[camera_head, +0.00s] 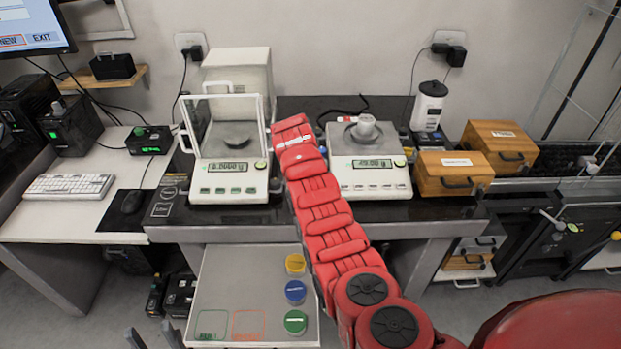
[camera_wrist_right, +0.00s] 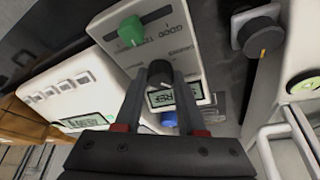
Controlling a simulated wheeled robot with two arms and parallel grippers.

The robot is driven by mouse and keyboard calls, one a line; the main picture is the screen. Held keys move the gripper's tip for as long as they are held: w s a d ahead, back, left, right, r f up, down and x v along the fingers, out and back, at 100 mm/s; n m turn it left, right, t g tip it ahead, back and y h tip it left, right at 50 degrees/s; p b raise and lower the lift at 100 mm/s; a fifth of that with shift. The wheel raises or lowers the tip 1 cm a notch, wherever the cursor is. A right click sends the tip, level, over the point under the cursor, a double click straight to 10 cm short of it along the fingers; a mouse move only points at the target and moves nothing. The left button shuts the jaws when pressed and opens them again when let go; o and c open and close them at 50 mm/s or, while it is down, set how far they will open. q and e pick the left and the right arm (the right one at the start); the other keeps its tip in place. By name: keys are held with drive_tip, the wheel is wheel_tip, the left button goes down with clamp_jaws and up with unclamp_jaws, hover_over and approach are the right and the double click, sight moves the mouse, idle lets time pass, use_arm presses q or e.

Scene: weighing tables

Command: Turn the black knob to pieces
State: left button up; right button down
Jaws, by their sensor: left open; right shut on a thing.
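The black knob (camera_wrist_right: 160,73) is on the front of a pale box (camera_wrist_right: 165,50) in the right wrist view, beside a small display (camera_wrist_right: 172,96). My right gripper (camera_wrist_right: 158,85) is shut on the knob, with one finger on each side. The lettering around the knob is too small or covered to read, so I cannot tell its setting. A green knob (camera_wrist_right: 131,31) sits on the same box. In the head view my red right arm reaches between the two balances and hides the box and gripper. My left gripper (camera_head: 154,336) is open and empty at the lower left.
A balance with a glass shield (camera_head: 228,190) stands left of my right arm, and an open balance (camera_head: 370,185) carrying a small container (camera_head: 366,126) stands right of it. Wooden boxes (camera_head: 455,172) stand further right. A low tray table (camera_head: 235,285) with coloured round pieces is in front.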

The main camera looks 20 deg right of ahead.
drive_tip(key=c, duration=0.5)
unclamp_jaws()
drive_tip(key=shift+r, duration=0.1)
drive_tip(key=v, duration=1.7)
drive_tip(key=shift+p, duration=0.3)
